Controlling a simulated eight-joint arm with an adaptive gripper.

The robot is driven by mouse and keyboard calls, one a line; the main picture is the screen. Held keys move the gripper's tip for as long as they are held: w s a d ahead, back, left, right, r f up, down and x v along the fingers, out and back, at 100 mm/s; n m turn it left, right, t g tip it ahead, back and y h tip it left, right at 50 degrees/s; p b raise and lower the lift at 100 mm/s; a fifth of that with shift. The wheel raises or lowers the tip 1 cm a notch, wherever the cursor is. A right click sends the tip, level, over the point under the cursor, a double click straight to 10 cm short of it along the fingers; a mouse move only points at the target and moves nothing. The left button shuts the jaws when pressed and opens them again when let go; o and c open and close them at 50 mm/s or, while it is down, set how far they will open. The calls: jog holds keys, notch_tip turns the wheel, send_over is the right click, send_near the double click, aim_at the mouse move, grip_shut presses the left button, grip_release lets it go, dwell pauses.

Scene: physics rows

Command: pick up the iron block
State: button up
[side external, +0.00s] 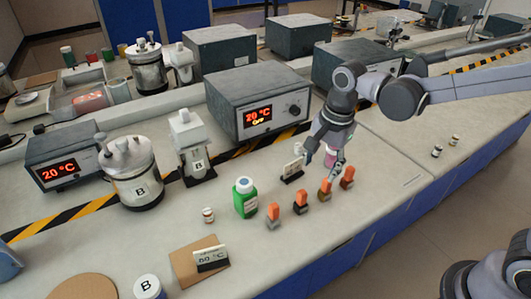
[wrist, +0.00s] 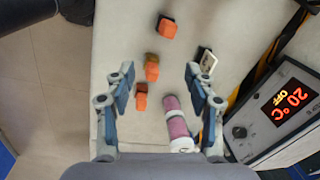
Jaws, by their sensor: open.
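Several small blocks with orange tops stand in a slanted row on the bench. In the side view their bases are grey (side external: 273,222), dark (side external: 300,208), brassy (side external: 324,196) and reddish-brown (side external: 346,184); I cannot tell for sure which is iron. The wrist view shows three orange tops, a far one (wrist: 167,28), a middle one (wrist: 152,70) and a near one (wrist: 141,101). My gripper (side external: 327,172) is open and empty above the bench, near the brassy and reddish-brown blocks. In the wrist view the near block lies between my gripper's fingers (wrist: 160,88), toward the left finger.
A pink-and-white bottle (wrist: 177,122) stands close to the right finger. A small sign (side external: 292,171) stands behind the row. A green bottle (side external: 245,198) stands left of the row, and a heater box reading 20 °C (side external: 258,103) behind. The bench front edge is near the blocks.

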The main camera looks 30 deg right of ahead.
aim_at(301, 202)
jog(key=a+f+m, duration=0.1)
jog(key=w+a+f+m+g, duration=0.1)
jog(key=f+m, duration=0.1)
jog(key=shift+w+a, duration=0.25)
jog(key=shift+w, duration=0.05)
jog(key=shift+w+a+f+m, duration=0.1)
jog(key=shift+a+f+m, duration=0.05)
jog(key=shift+f+m, duration=0.2)
jog(key=shift+f, duration=5.2)
grip_shut()
